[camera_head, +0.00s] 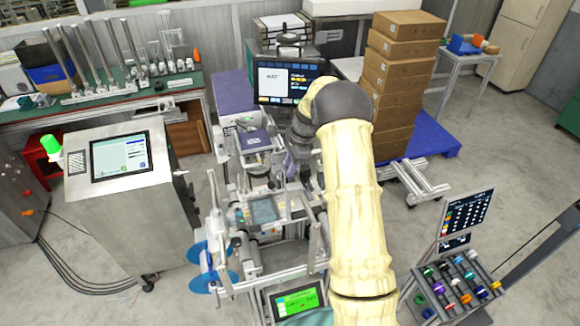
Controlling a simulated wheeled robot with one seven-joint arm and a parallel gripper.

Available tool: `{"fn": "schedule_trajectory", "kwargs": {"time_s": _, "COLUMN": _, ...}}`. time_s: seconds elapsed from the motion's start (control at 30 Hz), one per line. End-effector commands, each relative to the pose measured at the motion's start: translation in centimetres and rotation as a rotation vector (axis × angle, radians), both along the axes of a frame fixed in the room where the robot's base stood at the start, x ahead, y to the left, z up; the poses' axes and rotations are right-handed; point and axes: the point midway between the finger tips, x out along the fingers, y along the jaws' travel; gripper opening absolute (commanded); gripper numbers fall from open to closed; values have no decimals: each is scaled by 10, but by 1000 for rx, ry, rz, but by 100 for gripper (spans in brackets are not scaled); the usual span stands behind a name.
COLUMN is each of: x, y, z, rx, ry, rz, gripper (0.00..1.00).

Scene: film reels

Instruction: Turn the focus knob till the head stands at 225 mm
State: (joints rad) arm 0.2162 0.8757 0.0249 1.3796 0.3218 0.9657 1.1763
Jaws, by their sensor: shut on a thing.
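My pale, sleeved arm rises from the lower right and bends over at the dark elbow. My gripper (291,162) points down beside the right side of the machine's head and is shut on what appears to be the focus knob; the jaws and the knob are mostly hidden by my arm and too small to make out. The head (256,141) is a dark box with a purplish top, mounted above the reel machine. A monitor (286,82) behind it shows a white panel and yellow text, too small to read. No height scale is readable.
A steel cabinet with a touchscreen (122,156) and green lamp stands left. Stacked cartons (400,75) on a blue pallet stand behind my arm to the right. A rack of coloured rolls (458,285) is at lower right. Blue reels (212,268) sit at the machine's front left.

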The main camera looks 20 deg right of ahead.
Motion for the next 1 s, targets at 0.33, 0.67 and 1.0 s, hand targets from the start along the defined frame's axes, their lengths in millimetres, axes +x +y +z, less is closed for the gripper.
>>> {"fn": "schedule_trajectory", "kwargs": {"time_s": 0.33, "x": -4, "y": 7, "z": -5, "rx": -261, "ry": 15, "rz": 8, "gripper": 1}}
{"fn": "schedule_trajectory", "kwargs": {"time_s": 0.67, "x": -4, "y": 10, "z": -8, "rx": -528, "ry": 14, "rz": 7, "gripper": 1}}
{"fn": "schedule_trajectory", "kwargs": {"time_s": 1.0, "x": -3, "y": 11, "z": -6, "rx": -668, "ry": 10, "rz": 2, "gripper": 1}}
